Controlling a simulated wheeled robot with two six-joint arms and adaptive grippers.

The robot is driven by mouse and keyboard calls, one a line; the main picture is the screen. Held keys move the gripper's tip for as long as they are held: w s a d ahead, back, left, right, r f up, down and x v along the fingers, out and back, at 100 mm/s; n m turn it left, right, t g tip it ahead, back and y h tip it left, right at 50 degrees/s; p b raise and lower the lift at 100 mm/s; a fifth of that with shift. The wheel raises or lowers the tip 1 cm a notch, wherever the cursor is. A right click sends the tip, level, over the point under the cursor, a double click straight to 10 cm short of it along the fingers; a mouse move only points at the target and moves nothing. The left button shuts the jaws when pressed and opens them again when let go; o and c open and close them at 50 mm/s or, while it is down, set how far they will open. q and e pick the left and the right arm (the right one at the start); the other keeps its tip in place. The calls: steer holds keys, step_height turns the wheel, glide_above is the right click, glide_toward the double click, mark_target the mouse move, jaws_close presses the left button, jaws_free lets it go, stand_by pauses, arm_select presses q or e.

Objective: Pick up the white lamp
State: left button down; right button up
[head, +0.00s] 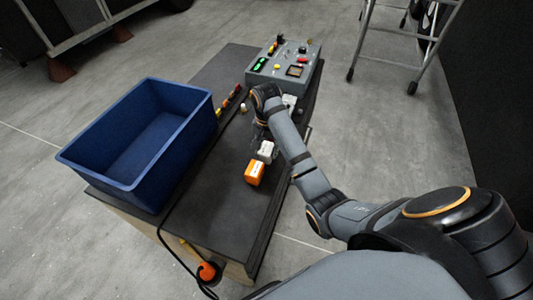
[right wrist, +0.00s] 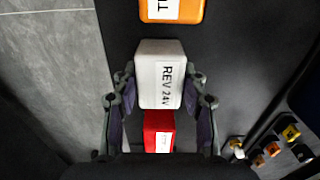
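The white lamp is a white block with a label reading "REV 24V" (right wrist: 155,75), lying on the dark table top. It also shows in the head view (head: 267,150), just in front of my right gripper (head: 264,137). In the right wrist view, the fingers of my right gripper (right wrist: 162,77) are spread, one on each side of the white block, with narrow gaps visible. I cannot tell how high they are above the table. My left gripper is not in view.
An orange block (head: 255,173) lies beside the white lamp, and a red block (right wrist: 158,132) shows nearer my palm. A blue bin (head: 188,150) stands left. A grey control box (head: 285,78) is at the back. The front table top (head: 222,210) is clear.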

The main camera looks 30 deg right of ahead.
mark_target(268, 148)
steer(key=c, duration=0.6)
steer(key=shift+o, duration=0.2)
steer(key=shift+r, duration=0.2)
steer(key=r+p, duration=0.4)
steer(key=shift+d, duration=0.2)
steer(key=s+d+r+p, duration=0.5)
steer(key=s+d+r, duration=0.3)
steer(key=d, duration=0.2)
steer(key=shift+s+d+r, duration=0.2)
steer(key=shift+s+d, duration=0.1)
steer(key=shift+s, duration=0.05)
